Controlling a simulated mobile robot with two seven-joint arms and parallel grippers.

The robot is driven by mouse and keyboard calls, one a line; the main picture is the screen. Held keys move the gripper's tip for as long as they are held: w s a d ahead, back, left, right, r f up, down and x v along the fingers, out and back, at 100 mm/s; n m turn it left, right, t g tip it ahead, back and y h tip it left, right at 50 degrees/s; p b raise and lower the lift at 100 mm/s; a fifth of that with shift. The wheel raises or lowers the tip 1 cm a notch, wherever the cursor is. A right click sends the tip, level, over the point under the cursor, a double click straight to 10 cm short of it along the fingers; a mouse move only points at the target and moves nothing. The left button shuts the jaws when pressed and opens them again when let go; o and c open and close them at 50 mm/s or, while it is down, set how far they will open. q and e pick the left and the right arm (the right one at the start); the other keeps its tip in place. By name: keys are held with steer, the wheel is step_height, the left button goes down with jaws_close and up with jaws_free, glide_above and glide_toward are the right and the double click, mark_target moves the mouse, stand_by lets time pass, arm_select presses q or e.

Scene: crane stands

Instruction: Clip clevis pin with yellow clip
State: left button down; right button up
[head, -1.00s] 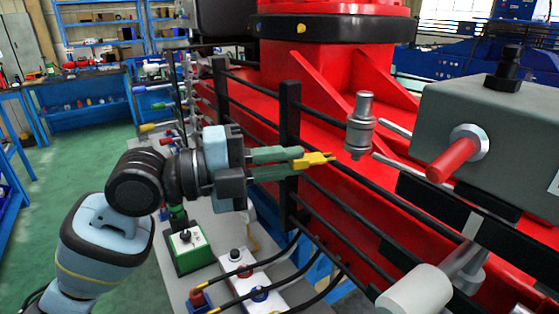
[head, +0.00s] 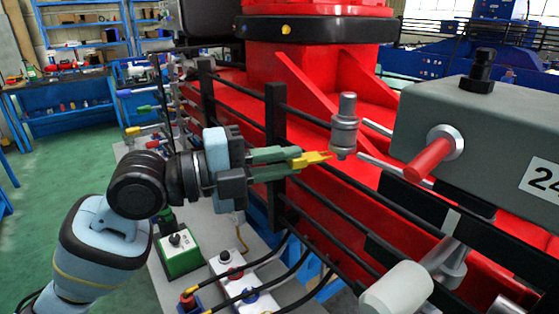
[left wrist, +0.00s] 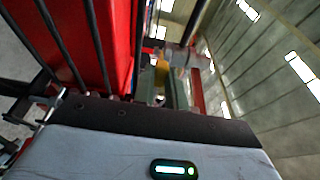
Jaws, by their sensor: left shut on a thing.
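My left gripper (head: 300,161) is shut on the yellow clip (head: 312,159), which sticks out to the right from between the green fingers. The clip also shows in the left wrist view (left wrist: 162,72), partly hidden by the fingers. The grey metal clevis pin (head: 345,128) stands upright just right of the clip's tip, with two thin rods beside it. The clip's tip is very near the pin's lower part; I cannot tell whether they touch. My right gripper is not in view.
Black rails (head: 277,150) run in front of the red crane base (head: 310,190). A grey box with a red handle (head: 428,160) stands at right. A grey bench holds a green switch box (head: 181,252) and black cables below my left arm.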

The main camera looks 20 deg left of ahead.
arm_select(q)
steer(key=shift+x, duration=0.8)
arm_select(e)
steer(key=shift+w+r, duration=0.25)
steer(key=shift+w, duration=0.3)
arm_select(q)
steer(key=shift+w+d, duration=0.2)
steer(key=shift+d, duration=0.15)
steer(key=shift+w+d, duration=0.15)
steer(key=shift+d, duration=0.05)
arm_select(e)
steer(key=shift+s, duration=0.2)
arm_select(q)
steer(key=c, duration=1.3)
jaws_free()
steer(key=shift+c, duration=0.2)
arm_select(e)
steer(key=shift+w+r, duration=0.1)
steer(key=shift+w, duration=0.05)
arm_select(q)
steer(key=shift+a, duration=0.1)
